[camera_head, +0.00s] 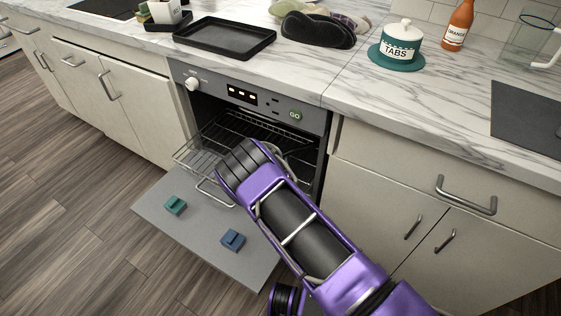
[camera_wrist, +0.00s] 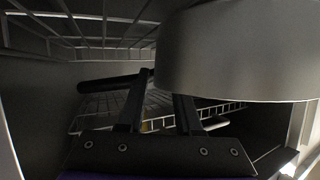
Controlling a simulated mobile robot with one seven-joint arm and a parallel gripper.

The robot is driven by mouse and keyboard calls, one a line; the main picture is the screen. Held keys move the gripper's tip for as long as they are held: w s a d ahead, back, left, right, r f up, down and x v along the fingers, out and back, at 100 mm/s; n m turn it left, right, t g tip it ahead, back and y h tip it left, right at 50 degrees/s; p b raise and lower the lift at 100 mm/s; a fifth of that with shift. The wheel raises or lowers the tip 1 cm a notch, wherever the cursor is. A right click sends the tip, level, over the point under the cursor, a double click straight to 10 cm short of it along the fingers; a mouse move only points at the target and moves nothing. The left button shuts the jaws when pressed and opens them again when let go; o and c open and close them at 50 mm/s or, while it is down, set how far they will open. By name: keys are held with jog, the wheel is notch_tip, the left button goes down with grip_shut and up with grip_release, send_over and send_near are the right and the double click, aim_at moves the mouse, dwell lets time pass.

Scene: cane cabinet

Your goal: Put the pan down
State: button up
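The pan (camera_wrist: 235,55) is a large grey round body that fills the upper right of the wrist view, close to the camera. Its black handle (camera_wrist: 100,83) points left. My gripper (camera_wrist: 160,85) is inside the oven (camera_head: 258,112), with its two dark fingers apart at their bases. The left finger crosses in front of the handle near the pan's body. The right finger's tip is hidden behind the pan, so the grip cannot be seen. In the head view my purple arm covers most of the pan. A wire rack (camera_wrist: 220,118) lies below the pan in the wrist view.
The oven door (camera_head: 205,228) is folded down, with a teal block (camera_head: 175,205) and a blue block (camera_head: 233,240) on it. The counter above holds a black tray (camera_head: 225,38), a dark mitt-like item (camera_head: 318,30), a TABS jar (camera_head: 400,42) and an orange bottle (camera_head: 458,25).

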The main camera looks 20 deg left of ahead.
jog(key=shift+r, duration=0.15)
jog(key=shift+s+r, duration=0.2)
jog(key=p+v, duration=0.2)
jog(key=v, duration=0.9)
jog(key=shift+s, duration=0.3)
